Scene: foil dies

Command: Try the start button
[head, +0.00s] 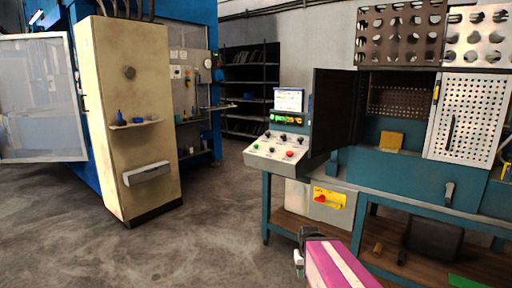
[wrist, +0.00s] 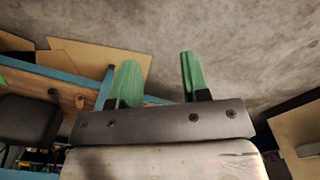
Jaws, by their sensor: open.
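The control panel (head: 277,147) is a pale sloped console on the left end of the teal bench, with several small black knobs and buttons. A red button (head: 290,154) sits on its lower row. I cannot tell which control is the start button. The panel is not seen in the wrist view.
A dark open door (head: 333,112) stands right of the panel. The teal bench (head: 394,205) carries a perforated white panel (head: 472,117) and a yellow block (head: 391,140). A tall cream cabinet (head: 130,90) stands left. The grey floor (head: 215,225) between is clear.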

